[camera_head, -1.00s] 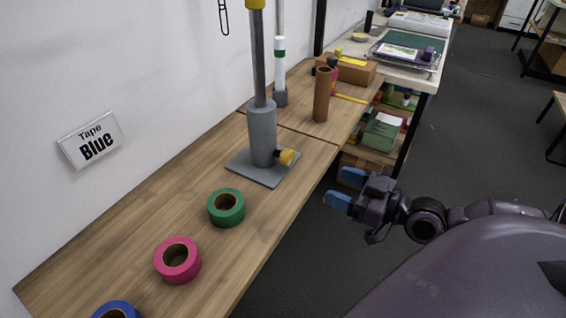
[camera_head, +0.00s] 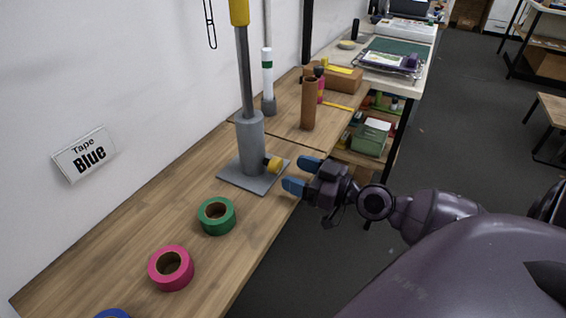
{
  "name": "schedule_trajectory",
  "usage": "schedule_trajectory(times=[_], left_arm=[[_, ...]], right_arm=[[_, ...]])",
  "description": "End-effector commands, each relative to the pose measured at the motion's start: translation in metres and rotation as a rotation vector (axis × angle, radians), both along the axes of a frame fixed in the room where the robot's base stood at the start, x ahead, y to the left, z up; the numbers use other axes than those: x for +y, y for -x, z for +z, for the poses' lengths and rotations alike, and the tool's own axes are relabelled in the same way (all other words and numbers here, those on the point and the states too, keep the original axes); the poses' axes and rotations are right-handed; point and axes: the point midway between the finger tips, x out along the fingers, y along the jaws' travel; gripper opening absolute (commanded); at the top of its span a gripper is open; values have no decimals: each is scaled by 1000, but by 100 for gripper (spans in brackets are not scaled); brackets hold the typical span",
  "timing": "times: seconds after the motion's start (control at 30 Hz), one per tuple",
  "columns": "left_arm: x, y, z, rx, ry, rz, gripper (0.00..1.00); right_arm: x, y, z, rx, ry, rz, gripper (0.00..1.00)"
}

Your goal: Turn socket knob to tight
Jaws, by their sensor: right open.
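The socket knob (camera_head: 273,164) is small and yellow. It sticks out to the right from the low grey socket (camera_head: 250,145), which stands on a flat grey base plate (camera_head: 238,181) on the wooden table. A grey pole (camera_head: 245,75) with a yellow upper part (camera_head: 239,12) rises from the socket. My right gripper (camera_head: 301,175) has blue fingertips. It is open and empty, just right of the knob and apart from it, at the table edge. My left gripper is not in view.
Green (camera_head: 229,217), pink (camera_head: 184,272) and blue (camera_head: 113,313) tape rolls lie on the wooden table (camera_head: 130,245) in front. A brown cylinder (camera_head: 308,105) and a white tube (camera_head: 267,72) stand behind. A "Tape Blue" sign (camera_head: 85,154) is on the wall.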

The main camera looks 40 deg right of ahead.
Motion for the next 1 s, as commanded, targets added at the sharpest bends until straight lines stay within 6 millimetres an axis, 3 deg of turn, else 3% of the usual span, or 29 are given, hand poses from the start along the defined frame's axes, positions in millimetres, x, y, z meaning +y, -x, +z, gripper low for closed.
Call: schedule_trajectory(times=[0.2,0.4,0.8,1.0], left_arm=[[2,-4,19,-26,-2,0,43],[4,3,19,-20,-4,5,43],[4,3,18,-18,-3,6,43],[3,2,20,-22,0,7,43]], right_arm=[[11,-25,6,-7,-4,-1,65],[17,-43,3,-3,0,-2,65],[19,-47,-1,2,1,-1,65],[19,-47,-1,2,1,-1,34]])
